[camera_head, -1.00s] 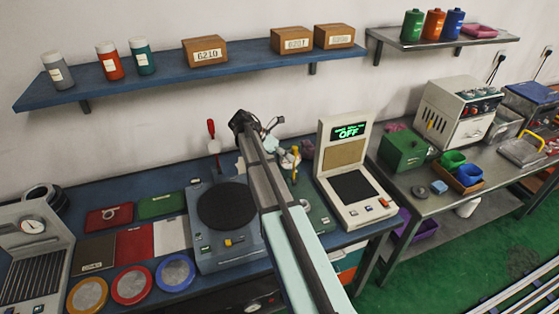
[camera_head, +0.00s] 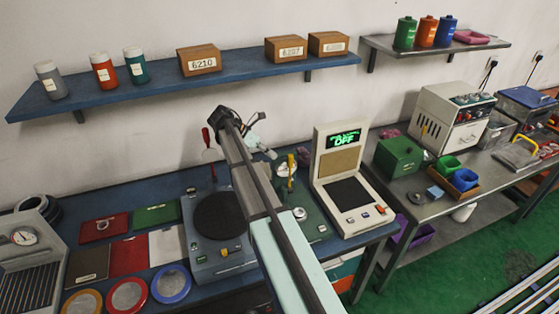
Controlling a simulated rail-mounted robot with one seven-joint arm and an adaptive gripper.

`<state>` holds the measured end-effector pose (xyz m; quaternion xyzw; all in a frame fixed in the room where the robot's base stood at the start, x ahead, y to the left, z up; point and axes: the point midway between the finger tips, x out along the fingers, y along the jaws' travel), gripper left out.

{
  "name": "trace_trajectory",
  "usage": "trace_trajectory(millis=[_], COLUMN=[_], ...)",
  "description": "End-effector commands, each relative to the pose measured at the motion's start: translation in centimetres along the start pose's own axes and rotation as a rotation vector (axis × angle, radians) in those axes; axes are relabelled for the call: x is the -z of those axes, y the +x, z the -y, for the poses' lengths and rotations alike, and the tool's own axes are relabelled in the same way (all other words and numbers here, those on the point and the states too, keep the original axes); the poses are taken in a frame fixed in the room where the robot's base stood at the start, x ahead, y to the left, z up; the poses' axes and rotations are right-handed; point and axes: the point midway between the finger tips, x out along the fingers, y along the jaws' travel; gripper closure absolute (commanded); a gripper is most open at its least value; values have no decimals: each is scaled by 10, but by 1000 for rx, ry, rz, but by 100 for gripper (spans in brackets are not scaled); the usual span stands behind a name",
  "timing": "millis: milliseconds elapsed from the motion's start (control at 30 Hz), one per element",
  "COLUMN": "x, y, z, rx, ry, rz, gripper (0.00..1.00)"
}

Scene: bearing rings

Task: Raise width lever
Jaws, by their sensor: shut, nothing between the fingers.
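Two upright levers show, and I cannot tell which is the width lever. A red-handled lever (camera_head: 206,138) stands behind the grey machine with a dark round plate (camera_head: 218,216). A yellow-handled lever (camera_head: 291,166) stands on the green machine (camera_head: 312,222), partly hidden behind my arm. My gripper (camera_head: 266,150) is small in view, shut and empty, above the back of the bench between the two levers. It appears closer to the yellow-handled one in the picture. Contact with either lever is not visible.
A cream console (camera_head: 343,165) with a green "OFF" display stands right of the green machine. Colored pads and round dishes lie on the blue bench at left. A blue wall shelf (camera_head: 140,86) with jars and boxes hangs above. My arm crosses the middle.

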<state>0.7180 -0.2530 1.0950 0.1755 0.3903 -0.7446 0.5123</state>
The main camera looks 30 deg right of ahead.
Motion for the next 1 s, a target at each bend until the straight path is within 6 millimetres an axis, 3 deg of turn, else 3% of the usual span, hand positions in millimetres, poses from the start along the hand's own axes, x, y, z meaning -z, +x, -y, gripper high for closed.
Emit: trace_trajectory(millis=[200,400,1000], x=[2,3,8], y=[-38,-54,-49], z=[2,4,7], rx=[4,7,12], ry=[-1,-2,-2], rz=[-4,-6,-12], gripper=[100,100,100])
